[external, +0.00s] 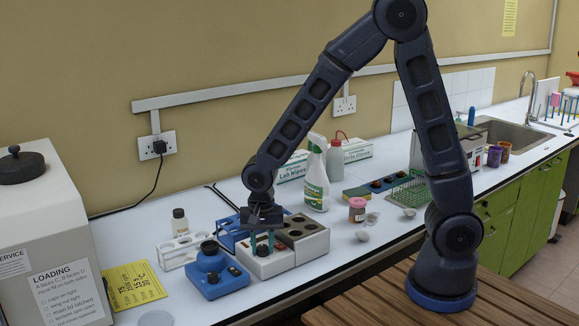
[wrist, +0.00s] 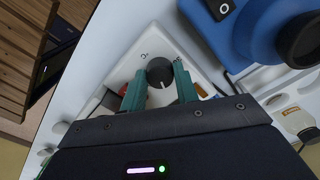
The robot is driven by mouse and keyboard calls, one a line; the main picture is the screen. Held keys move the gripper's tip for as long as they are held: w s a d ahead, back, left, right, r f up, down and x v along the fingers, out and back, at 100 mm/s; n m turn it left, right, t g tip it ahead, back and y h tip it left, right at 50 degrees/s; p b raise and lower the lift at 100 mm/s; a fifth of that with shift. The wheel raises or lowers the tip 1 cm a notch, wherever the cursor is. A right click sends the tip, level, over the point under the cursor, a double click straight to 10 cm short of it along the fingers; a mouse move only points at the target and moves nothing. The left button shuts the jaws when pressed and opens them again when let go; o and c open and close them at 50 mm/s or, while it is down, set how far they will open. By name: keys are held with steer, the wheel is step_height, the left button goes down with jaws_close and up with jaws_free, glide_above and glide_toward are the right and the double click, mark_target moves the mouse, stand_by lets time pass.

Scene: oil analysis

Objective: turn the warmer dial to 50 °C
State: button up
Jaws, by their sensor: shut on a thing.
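The warmer (external: 285,262) is a pale grey box on the white bench, with dark round wells in its top. Its dial (wrist: 160,72) is a dark round knob with a white pointer line, which points toward my gripper's palm in the wrist view. Small scale marks show on the pale panel beside it, too small to read. My gripper (external: 262,243) reaches down from above the warmer, and its two green fingers (wrist: 160,84) are closed on either side of the dial. The fingers and palm hide part of the panel and the warmer's wells in the wrist view.
A blue device (external: 213,271) with a black top stands close left of the warmer. A white rack (external: 180,248) and small bottle (external: 180,222) are behind it. A spray bottle (external: 317,180) and pink-labelled jar (external: 357,210) stand behind and right. Bench in front is clear.

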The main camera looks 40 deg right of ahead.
mark_target(263, 246)
steer(key=o, duration=1)
step_height(263, 246, up, 11)
steer(key=shift+f, duration=0.1)
stand_by(0.3)
steer(key=d+r+n+t+y, duration=0.1)
steer(key=d+r+n, duration=0.1)
steer(key=d+r, duration=0.6)
steer(key=d+r+n+t, duration=0.1)
steer(key=d+r, duration=0.2)
steer(key=d, duration=0.9)
steer(key=s+d+r+n+t, duration=0.1)
steer(key=s+d, duration=0.2)
steer(key=d, duration=0.2)
steer(key=s+d+r+n, duration=0.1)
steer(key=s+d+r, duration=0.1)
steer(key=s+d, duration=0.2)
steer(key=s+d+r+n+t+h, duration=0.1)
steer(key=s+d, duration=0.3)
steer(key=d, duration=0.2)
steer(key=shift+d+r+n+t, duration=0.1)
steer(key=shift+r+n+t, duration=0.1)
steer(key=shift+n+t, duration=0.1)
